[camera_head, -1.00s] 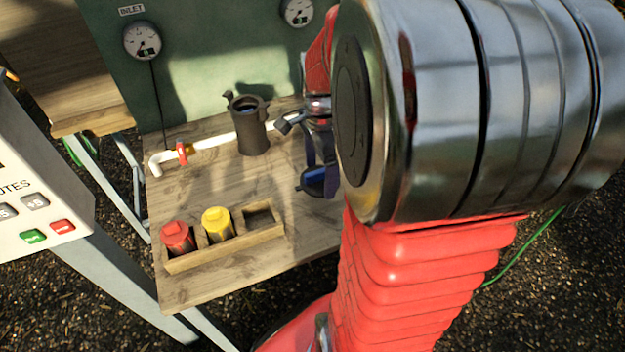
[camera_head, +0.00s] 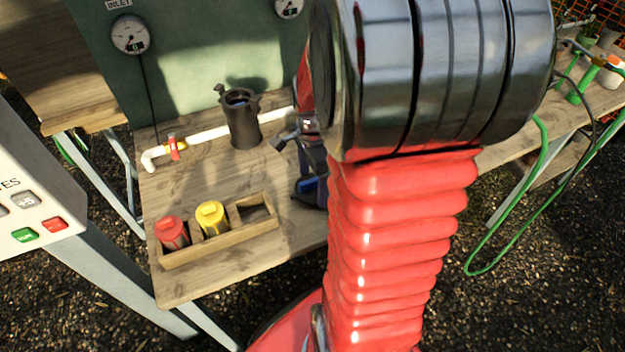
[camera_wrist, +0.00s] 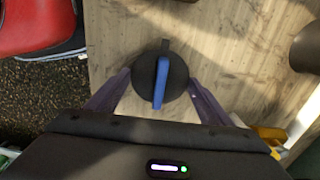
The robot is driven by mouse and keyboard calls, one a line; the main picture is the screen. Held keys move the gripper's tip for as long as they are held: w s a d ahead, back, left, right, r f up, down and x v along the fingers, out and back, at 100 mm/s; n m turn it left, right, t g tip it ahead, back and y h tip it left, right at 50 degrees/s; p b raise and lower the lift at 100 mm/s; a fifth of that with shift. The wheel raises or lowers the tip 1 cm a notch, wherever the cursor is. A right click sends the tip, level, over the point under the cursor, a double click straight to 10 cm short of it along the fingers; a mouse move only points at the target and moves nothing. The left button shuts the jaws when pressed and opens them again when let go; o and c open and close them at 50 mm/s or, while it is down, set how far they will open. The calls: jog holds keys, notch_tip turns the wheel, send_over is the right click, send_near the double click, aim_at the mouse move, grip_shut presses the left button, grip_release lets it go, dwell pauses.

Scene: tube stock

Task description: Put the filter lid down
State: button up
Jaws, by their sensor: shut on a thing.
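The filter lid (camera_wrist: 177,86) is a round black cap with a blue bar handle, seen from above in the wrist view. My gripper (camera_wrist: 159,81) has one finger on each side of it and is shut on it. The lid hangs over or rests on the wooden bench top; I cannot tell which. In the head view the lid (camera_head: 306,187) is partly hidden by my arm, at the bench's right part. The dark filter housing (camera_head: 242,122) stands upright on the bench with its top open, left of my gripper.
A wooden holder (camera_head: 222,246) with a red cartridge (camera_head: 171,233), a yellow cartridge (camera_head: 212,219) and one empty slot is at the front. A white pipe (camera_head: 205,135) with a red-handled valve (camera_head: 174,148) runs into the housing. Bare bench (camera_head: 195,185) lies between housing and holder.

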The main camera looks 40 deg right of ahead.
aim_at(313, 179)
jog(key=shift+f, duration=0.1)
jog(key=o, duration=1.1)
notch_tip(313, 179, up, 12)
dwell(0.7)
